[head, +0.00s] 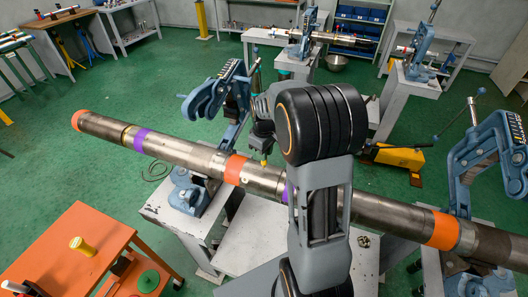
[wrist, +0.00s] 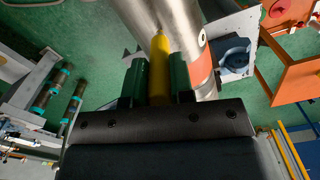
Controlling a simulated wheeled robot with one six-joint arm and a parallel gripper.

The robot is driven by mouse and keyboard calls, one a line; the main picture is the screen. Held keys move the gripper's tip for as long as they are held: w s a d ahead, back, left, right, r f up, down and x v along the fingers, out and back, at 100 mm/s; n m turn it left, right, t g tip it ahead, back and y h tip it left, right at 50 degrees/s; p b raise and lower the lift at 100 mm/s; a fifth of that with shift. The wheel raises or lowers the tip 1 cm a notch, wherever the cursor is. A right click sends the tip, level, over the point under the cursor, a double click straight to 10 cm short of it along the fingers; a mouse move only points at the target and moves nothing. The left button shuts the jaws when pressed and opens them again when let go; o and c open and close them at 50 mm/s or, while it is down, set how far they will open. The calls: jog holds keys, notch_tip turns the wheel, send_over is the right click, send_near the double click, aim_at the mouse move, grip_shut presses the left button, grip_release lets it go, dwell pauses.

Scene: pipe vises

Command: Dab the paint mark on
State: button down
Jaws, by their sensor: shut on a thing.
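A long steel pipe (head: 185,152) lies across the head view, with orange bands (head: 235,169) and purple bands (head: 140,140). In the wrist view the pipe (wrist: 172,18) runs up beyond my fingertips, with an orange band (wrist: 201,70) to the right and a small pale spot (wrist: 201,38) on the metal. My gripper (head: 263,146) has green fingers and is shut on a yellow paint marker (wrist: 160,62). The marker's tip (head: 264,162) points down close to the pipe's upper edge behind my arm; I cannot tell whether it touches. My arm hides part of the pipe.
Blue vises (head: 222,92) stand open around the pipe on white stands (head: 160,212). A yellow stand (head: 398,157) is behind at right.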

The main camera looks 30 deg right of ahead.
jog(key=shift+f, duration=0.35)
dwell(0.8)
jog(key=shift+r+p, duration=2.4)
jog(key=shift+r, duration=1.1)
